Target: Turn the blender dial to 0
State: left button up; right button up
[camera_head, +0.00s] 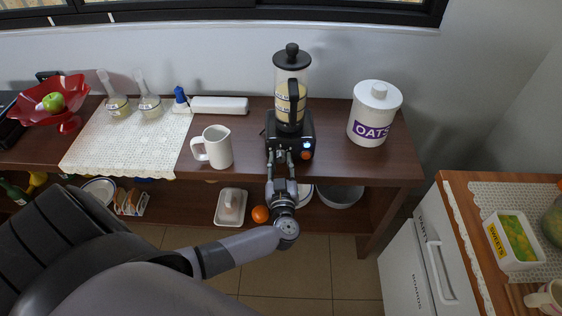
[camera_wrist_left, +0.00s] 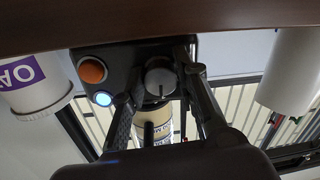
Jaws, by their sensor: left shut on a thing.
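The blender (camera_head: 291,88) stands upright near the front edge of the wooden counter, a black base under a clear jar with dark lid and handle. Its grey round dial (camera_wrist_left: 160,78) shows in the left wrist view, on the black base beside an orange button (camera_wrist_left: 92,70) and a lit blue-white button (camera_wrist_left: 103,99). My left gripper (camera_head: 280,157) reaches the front of the base from below and is shut on the dial, with one finger on each side of it in the wrist view (camera_wrist_left: 165,76). The gripper hides the dial in the head view. The dial's markings cannot be read.
A white oats canister (camera_head: 375,113) stands right of the blender and a white pitcher (camera_head: 217,147) left of it. A lace mat (camera_head: 120,150) with two flasks lies farther left. The lower shelf holds a white butter dish (camera_head: 230,207) and an orange (camera_head: 260,214).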

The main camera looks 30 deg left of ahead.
pick_arm(q)
grip_shut()
jog(key=n, duration=0.6)
jog(key=shift+d+f+p, duration=0.1)
jog(key=shift+p, duration=0.3)
jog(key=n, duration=0.5)
jog(key=shift+b, duration=0.4)
jog(key=shift+n, duration=0.3)
